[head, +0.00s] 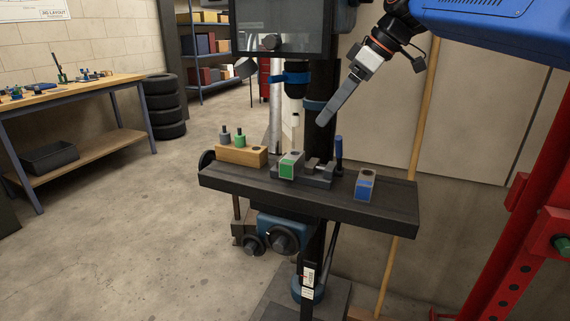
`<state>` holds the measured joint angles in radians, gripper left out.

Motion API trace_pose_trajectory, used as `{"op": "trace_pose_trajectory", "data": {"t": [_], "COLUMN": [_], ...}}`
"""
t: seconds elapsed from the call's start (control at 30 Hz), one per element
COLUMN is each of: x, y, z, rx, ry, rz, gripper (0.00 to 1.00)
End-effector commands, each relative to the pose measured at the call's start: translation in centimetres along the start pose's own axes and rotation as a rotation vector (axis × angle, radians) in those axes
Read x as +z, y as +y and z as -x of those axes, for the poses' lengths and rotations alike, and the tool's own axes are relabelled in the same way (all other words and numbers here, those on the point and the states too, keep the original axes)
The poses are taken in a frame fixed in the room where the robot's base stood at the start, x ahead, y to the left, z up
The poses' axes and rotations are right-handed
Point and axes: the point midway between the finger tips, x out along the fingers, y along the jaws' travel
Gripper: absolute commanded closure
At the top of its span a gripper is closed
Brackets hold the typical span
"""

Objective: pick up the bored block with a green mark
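The block with a green mark (287,171) is grey with a green front patch and stands on the dark drill press table (385,213). It is at the left end of a small grey vise (317,179); I cannot tell whether the jaws clamp it. A dark spot shows on its top. My gripper (322,118) hangs above and to the right of the block, clear of it, pointing down-left. I see it edge-on, so its finger gap is hidden.
A grey block with a blue mark (364,187) stands right of the vise. A wooden holder (240,155) with a grey and a green peg stands left. A blue-handled upright tool (339,148) is behind the vise.

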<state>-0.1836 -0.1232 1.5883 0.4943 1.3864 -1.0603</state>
Motion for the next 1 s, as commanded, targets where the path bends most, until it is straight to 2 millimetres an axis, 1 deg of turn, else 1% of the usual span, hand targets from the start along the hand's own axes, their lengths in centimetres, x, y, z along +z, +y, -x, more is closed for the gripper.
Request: {"op": "trace_pose_trajectory", "data": {"t": [0.07, 0.5, 0.6, 0.73, 1.0], "x": [0.0, 0.0, 0.1, 0.0, 0.0], "y": [-0.1, -0.1, -0.1, -0.1, 0.0], "z": [-0.9, -8.6, -10.1, -11.4, -12.7], "rx": [-0.002, -0.002, -0.001, 0.000, -0.001], "ry": [0.000, -0.002, -0.001, -0.001, -0.001], "rz": [0.002, 0.000, -0.001, 0.000, -0.001], "gripper": [0.08, 0.08, 0.08, 0.08, 0.08]}}
